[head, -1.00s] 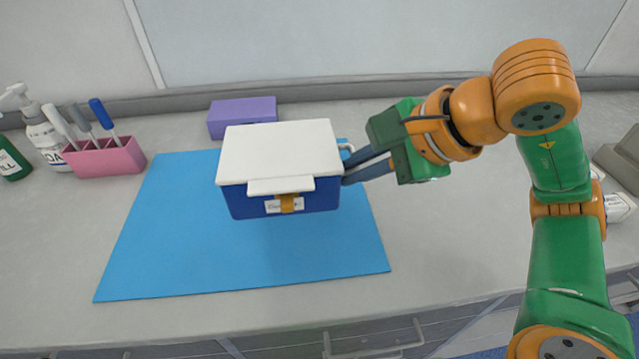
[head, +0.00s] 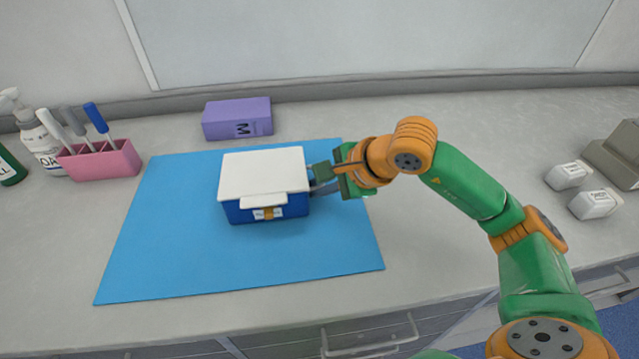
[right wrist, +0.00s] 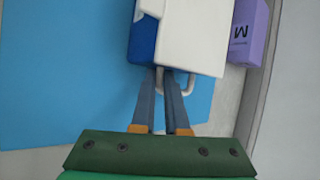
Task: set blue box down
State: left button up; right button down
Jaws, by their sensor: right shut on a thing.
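The blue box (head: 268,210) has a white lid, an orange latch and a label on its front. It is upright over the blue mat (head: 200,262), at or just above its surface; I cannot tell whether it touches. My right gripper (head: 318,184) reaches it from the right and is shut on its side handle. In the right wrist view the fingers (right wrist: 166,88) meet at the white handle (right wrist: 188,82), below the box's lid (right wrist: 188,35). My left gripper is not in view.
A purple box (head: 237,119) stands behind the mat. A pink holder (head: 100,160) with several tools and bottles (head: 38,138) stand at the left. Two small white boxes (head: 594,203) sit at the far right. The mat's front part is clear.

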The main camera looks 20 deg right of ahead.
jog(key=c, duration=0.9)
grip_release()
jog(key=v, duration=1.2)
jog(key=shift+b, duration=0.3)
